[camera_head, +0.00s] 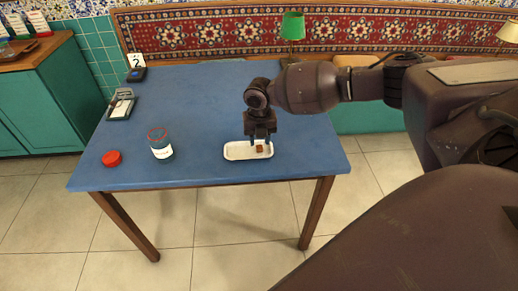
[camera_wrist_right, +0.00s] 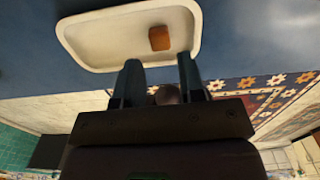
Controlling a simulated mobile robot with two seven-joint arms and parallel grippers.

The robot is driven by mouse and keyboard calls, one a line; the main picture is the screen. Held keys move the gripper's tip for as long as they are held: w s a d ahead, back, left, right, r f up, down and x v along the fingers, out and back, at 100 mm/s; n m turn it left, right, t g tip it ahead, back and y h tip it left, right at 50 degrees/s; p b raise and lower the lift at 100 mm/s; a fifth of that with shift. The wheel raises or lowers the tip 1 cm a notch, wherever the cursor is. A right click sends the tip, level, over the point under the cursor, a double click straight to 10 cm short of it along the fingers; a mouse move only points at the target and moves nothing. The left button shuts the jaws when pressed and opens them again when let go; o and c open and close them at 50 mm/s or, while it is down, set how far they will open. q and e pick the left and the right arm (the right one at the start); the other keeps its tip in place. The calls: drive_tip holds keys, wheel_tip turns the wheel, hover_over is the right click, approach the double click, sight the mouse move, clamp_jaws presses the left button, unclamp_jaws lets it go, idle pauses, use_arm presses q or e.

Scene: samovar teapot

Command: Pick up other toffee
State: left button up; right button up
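A small brown toffee (camera_head: 260,149) lies in a shallow white tray (camera_head: 236,152) near the front of the blue table. My right gripper (camera_head: 259,139) points down just above the tray, close over the toffee. In the wrist view the right gripper (camera_wrist_right: 158,66) has its two fingers apart, with the toffee beyond their tips. A rounded brown shape shows between the fingers farther back; I cannot tell what it is. My left gripper is out of view.
A jar (camera_head: 161,145) with a white label and a red lid (camera_head: 112,158) stand left on the table (camera_head: 200,90). The table's middle is clear.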

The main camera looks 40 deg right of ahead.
sight(260, 148)
wheel_tip(260, 148, down, 3)
drive_tip(key=shift+f, duration=0.35)
drive_tip(key=shift+d+f, duration=0.1)
clamp_jaws()
drive_tip(key=shift+r, duration=0.25)
